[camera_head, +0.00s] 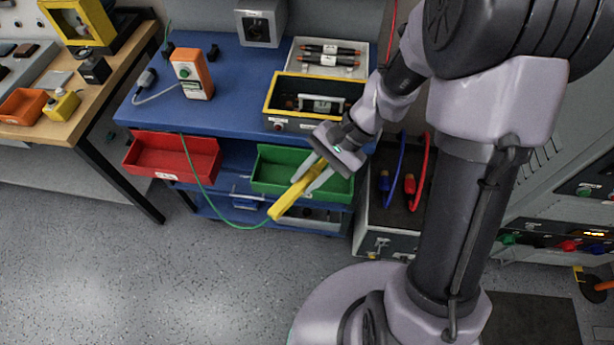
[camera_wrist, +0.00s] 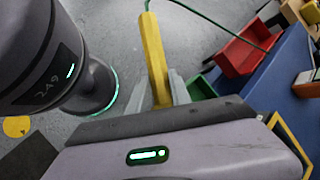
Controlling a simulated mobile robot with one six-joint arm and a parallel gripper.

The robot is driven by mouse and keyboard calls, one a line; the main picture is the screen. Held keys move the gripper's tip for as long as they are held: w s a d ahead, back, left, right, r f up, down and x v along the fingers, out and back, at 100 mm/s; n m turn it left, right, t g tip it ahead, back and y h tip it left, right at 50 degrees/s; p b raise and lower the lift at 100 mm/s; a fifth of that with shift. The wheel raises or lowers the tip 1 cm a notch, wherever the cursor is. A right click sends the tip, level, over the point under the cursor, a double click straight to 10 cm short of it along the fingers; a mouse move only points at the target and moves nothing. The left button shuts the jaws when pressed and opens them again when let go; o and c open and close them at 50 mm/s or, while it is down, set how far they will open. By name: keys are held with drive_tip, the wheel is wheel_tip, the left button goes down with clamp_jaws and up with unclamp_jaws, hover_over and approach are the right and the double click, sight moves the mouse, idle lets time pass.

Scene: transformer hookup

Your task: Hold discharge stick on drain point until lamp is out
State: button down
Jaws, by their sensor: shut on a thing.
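The yellow discharge stick (camera_head: 287,203) is held in my gripper (camera_head: 312,178), whose two grey fingers are shut on it. It slants down and left in front of the green bin, clear of the bench top. A green cable runs from its lower end up to the blue bench. In the wrist view the stick (camera_wrist: 154,50) stands between the fingers of my gripper (camera_wrist: 160,88) and points away over the floor. A grey cabinet (camera_head: 590,190) at the right has small coloured terminals and an amber-lit display (camera_head: 598,234). I cannot tell which part is the drain point.
The blue bench (camera_head: 235,110) carries an orange handheld device (camera_head: 191,74) and a yellow-rimmed box (camera_head: 293,123). A red bin (camera_head: 172,154) and a green bin (camera_head: 270,183) hang in front. Blue and red leads (camera_head: 410,185) stand on a case. The floor at front left is clear.

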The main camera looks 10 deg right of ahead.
sight(285, 203)
drive_tip(key=shift+s, duration=0.1)
idle(0.3)
drive_tip(key=shift+s+a+r+b, duration=0.2)
drive_tip(key=shift+s+a+b, duration=0.2)
drive_tip(key=shift+s+a, duration=0.8)
drive_tip(key=shift+s+a+r+b, duration=0.2)
drive_tip(key=shift+s+a+b, duration=0.15)
drive_tip(key=shift+s+a, duration=0.85)
drive_tip(key=shift+w+a, duration=0.1)
